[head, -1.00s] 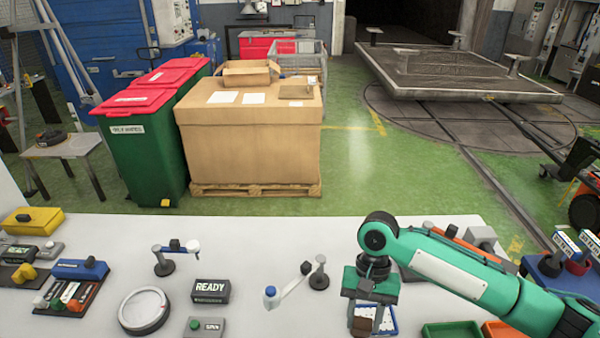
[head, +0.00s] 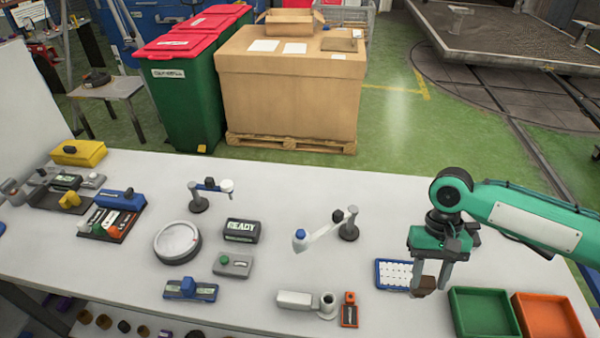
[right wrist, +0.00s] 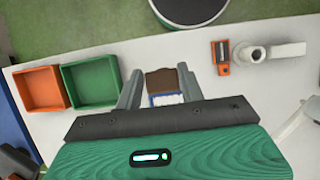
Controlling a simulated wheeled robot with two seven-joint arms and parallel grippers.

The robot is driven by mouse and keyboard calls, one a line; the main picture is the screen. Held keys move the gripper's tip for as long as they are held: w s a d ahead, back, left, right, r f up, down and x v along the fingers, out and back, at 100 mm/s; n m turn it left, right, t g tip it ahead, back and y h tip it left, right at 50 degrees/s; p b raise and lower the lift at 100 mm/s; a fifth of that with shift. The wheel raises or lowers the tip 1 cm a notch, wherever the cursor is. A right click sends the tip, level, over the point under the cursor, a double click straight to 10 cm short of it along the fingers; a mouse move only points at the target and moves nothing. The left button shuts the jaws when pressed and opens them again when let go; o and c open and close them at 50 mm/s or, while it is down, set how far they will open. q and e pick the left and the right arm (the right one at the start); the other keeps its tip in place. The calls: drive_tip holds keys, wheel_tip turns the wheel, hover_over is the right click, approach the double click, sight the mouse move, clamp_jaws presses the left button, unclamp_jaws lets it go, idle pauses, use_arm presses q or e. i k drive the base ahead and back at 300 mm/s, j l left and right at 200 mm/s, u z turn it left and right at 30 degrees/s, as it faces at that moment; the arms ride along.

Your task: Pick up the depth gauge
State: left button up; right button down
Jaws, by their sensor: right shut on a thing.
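My right gripper (head: 431,284) points down at the right side of the white table. It is shut on a brown block (head: 424,288), just right of the blue tray with a white inside (head: 392,274). I cannot tell for sure which thing is the depth gauge; a blue device on a grey-blue base (head: 190,290) lies at the table's front. My left gripper is not in view.
A green bin (head: 484,315) and an orange bin (head: 548,318) stand right of the gripper. A white cylinder-ended part (head: 306,303) and an orange block (head: 349,310) lie to the left. A jointed stand (head: 348,228), READY box (head: 241,231) and round dial (head: 177,242) stand further left.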

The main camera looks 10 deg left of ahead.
sight(186, 290)
drive_tip(key=u, duration=1.25)
